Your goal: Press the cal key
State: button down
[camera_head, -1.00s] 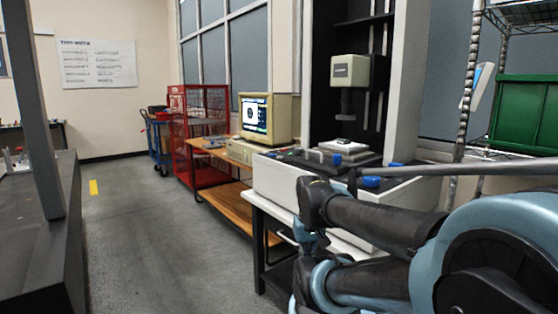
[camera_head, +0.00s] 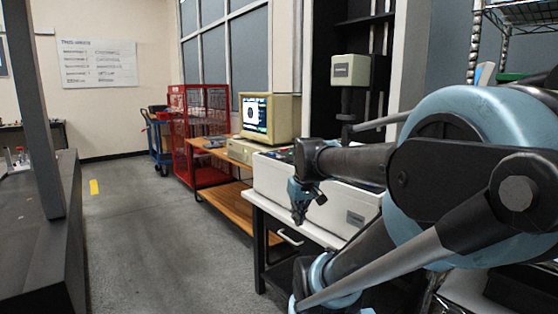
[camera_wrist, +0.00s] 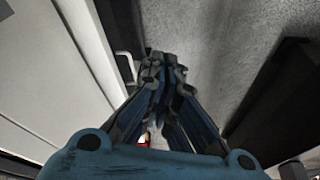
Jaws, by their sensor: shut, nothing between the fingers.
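No cal key can be made out in either view. The white-based measuring machine (camera_head: 272,182) stands right of centre in the head view. A strip of dark control panel (camera_head: 281,154) shows at its front left top edge, too small to read. My arm hides the machine's stage and right side. My gripper (camera_head: 299,219) points down in front of the machine's front face, below the panel's height. In the wrist view my gripper (camera_wrist: 163,65) is shut and empty, with floor beyond its fingertips.
A beige computer monitor (camera_head: 268,117) stands on a wooden bench (camera_head: 228,197) left of the machine. A red cage cart (camera_head: 198,130) is behind it. Grey floor (camera_head: 150,235) is open to the left.

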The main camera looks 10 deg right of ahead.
jog(key=w+r+n+t, duration=0.1)
jog(key=w+r+n, duration=0.2)
jog(key=w+r, duration=0.4)
jog(key=w+r+n+t, duration=0.2)
jog(key=w+r, duration=0.5)
jog(key=w, duration=1.7)
jog(key=w+r+n+t+y, duration=0.1)
jog(key=w+r, duration=0.6)
jog(key=w, duration=0.8)
jog(key=n+t, duration=0.1)
jog(key=n, duration=0.1)
jog(key=shift+w+n, duration=0.25)
jog(key=shift+n, duration=0.15)
jog(key=shift+f, duration=4.3)
jog(key=shift+s+f, duration=0.1)
jog(key=shift+f, duration=0.6)
jog(key=shift+r, duration=0.8)
jog(key=shift+r, duration=0.1)
jog(key=shift+r, duration=2.4)
